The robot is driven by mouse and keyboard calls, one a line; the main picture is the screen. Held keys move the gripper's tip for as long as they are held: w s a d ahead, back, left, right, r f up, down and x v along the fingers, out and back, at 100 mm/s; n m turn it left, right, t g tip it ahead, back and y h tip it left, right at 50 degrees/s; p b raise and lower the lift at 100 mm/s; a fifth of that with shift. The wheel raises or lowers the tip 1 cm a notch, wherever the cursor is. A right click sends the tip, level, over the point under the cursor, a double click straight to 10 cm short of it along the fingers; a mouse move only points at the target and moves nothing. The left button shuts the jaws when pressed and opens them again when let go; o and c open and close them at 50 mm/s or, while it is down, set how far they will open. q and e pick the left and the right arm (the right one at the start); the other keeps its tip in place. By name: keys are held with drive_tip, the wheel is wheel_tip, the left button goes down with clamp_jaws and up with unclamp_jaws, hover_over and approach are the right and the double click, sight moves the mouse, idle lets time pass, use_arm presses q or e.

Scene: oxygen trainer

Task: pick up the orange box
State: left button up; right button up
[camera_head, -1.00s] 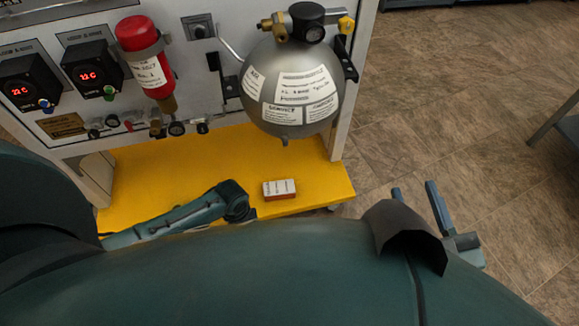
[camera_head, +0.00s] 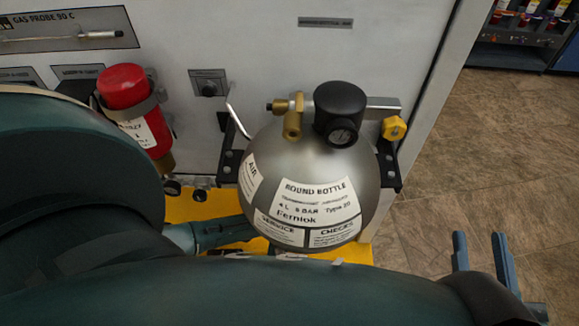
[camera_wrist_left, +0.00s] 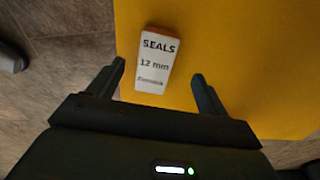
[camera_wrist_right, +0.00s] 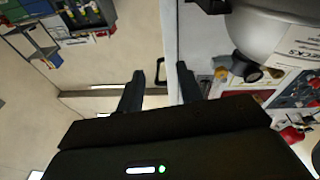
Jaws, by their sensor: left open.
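The orange box (camera_wrist_left: 154,62), a small carton with a white top reading "SEALS 12 mm" and an orange end, lies on the yellow shelf (camera_wrist_left: 235,50) in the left wrist view. My left gripper (camera_wrist_left: 158,70) is open, with one finger to each side of the box in the picture. I cannot tell how far above the box the fingers are. In the head view the round bottle and my own body hide most of the left gripper and the box. My right gripper (camera_head: 480,238) is open and empty, over the floor to the right.
The grey round bottle (camera_head: 312,185) hangs above the shelf, close to my left forearm. A red cylinder (camera_head: 132,105) is mounted on the panel (camera_head: 270,50) to its left. The brown floor (camera_head: 500,150) at the right is open, with a stocked rack (camera_head: 515,40) far back.

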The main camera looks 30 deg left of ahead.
use_arm(q)
wheel_tip(320, 180, down, 3)
drive_tip(key=shift+d+r+b, duration=0.1)
drive_tip(key=shift+r+b, duration=0.1)
drive_tip(key=shift+b, duration=0.25)
drive_tip(key=shift+s+d+f+b, duration=0.1)
drive_tip(key=shift+d+f+b, duration=0.1)
drive_tip(key=shift+f+b, duration=0.8)
wheel_tip(320, 180, down, 2)
drive_tip(key=shift+d+f+b, duration=0.1)
drive_tip(key=shift+d+b, duration=0.05)
drive_tip(key=shift+b, duration=0.5)
drive_tip(key=shift+f, duration=0.25)
use_arm(e)
drive_tip(key=r+n+t+y, duration=0.1)
drive_tip(key=r, duration=0.1)
drive_tip(key=w+r+n+y, duration=0.1)
drive_tip(key=y, duration=0.1)
drive_tip(key=shift+w+r+n+t, duration=0.1)
drive_tip(key=shift+r+n+t, duration=0.2)
drive_tip(key=shift+r+t, duration=0.1)
use_arm(q)
drive_tip(key=shift+c, duration=0.4)
drive_tip(key=c, duration=1)
